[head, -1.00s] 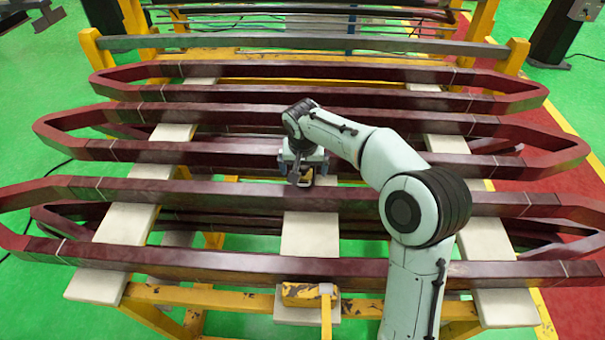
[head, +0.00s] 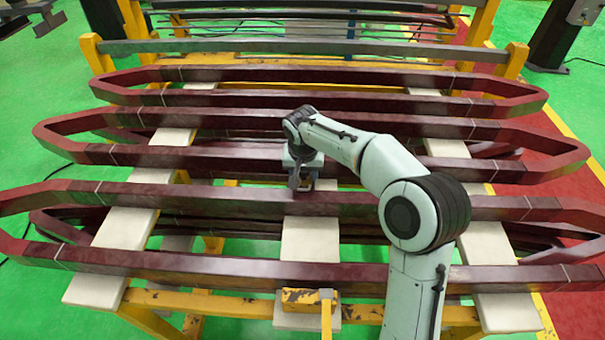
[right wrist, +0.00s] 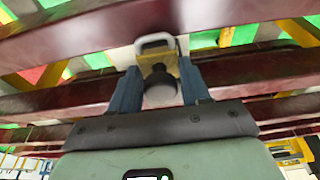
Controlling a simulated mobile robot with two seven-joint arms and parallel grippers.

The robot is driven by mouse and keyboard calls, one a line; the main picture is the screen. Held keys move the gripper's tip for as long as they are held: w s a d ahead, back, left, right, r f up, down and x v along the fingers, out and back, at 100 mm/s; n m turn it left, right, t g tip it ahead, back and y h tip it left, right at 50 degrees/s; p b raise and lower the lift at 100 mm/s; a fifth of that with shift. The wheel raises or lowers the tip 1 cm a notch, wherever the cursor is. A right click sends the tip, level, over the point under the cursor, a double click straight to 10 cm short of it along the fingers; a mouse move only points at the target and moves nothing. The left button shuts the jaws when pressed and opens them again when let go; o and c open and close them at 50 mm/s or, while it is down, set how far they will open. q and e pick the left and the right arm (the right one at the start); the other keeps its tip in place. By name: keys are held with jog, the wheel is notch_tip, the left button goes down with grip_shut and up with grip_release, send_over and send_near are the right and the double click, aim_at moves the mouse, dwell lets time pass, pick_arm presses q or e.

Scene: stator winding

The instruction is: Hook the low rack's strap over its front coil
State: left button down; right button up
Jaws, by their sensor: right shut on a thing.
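The front coil (head: 240,264) is a long dark red loop lying flat across the rack, nearest me. My right gripper (head: 302,186) points down at the far bar of this coil, near its middle. In the right wrist view its two blue fingers (right wrist: 158,72) are shut around a small fitting, which I take for the strap's end. The fitting has a yellow plate (right wrist: 186,72), a dark round knob (right wrist: 159,90) and a pale loop (right wrist: 155,43). The loop shows against a dark red bar; I cannot tell if they touch. In the head view the fitting is hidden. My left gripper is out of view.
More dark red coils (head: 230,154) lie behind the front one, on pale boards (head: 310,238). The yellow rack frame (head: 230,303) runs along the front, with a chipped yellow block (head: 310,296) at its middle. Green floor (head: 30,306) is clear at the left.

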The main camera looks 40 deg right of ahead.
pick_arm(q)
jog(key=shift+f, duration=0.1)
